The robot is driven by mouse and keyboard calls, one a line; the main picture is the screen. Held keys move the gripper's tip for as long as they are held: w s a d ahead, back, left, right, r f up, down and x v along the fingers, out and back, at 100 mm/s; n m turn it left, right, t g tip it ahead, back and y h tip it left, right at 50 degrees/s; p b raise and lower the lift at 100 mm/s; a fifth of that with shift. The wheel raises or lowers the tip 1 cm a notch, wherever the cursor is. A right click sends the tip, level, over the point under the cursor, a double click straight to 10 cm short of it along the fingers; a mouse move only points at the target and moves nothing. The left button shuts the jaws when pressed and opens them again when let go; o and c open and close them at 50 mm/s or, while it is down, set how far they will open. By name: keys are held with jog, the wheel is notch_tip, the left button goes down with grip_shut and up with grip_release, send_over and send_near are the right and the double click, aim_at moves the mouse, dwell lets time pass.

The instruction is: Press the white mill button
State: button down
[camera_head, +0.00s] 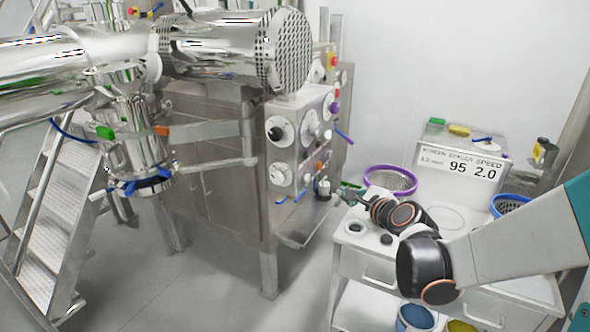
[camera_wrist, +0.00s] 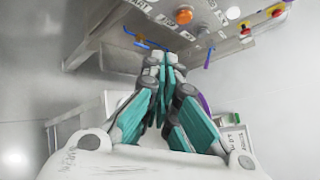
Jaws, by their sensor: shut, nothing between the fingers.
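The steel control panel (camera_head: 300,130) is on the end of the large machine and carries dials, coloured knobs and small buttons. In the wrist view, a small white round piece (camera_wrist: 233,12) sits on the panel, right of an orange button (camera_wrist: 183,16); it may be the white mill button, but its label is unreadable. My gripper (camera_head: 347,194) is low, just right of the panel's lower part and above the back of the white cart. In the wrist view my gripper (camera_wrist: 163,62) is shut and empty, its tips pointing toward the panel's lower edge. I cannot tell whether they touch it.
Metal stairs (camera_head: 55,210) stand left; the floor between is clear.

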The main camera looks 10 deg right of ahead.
aim_at(307, 179)
jog(key=shift+w+d+f+m+t, duration=0.25)
jog(key=shift+w+d+m, duration=0.2)
jog(key=shift+m, duration=0.3)
jog(key=shift+w+d+f+m+t, duration=0.15)
jog(key=shift+w+d+f+m, duration=0.25)
jog(key=shift+m, duration=0.35)
jog(key=w+a, duration=0.5)
jog(key=a, duration=0.2)
jog(key=shift+w, duration=0.15)
jog(key=shift+a, duration=0.2)
dwell(0.6)
jog(key=shift+w+a, duration=0.2)
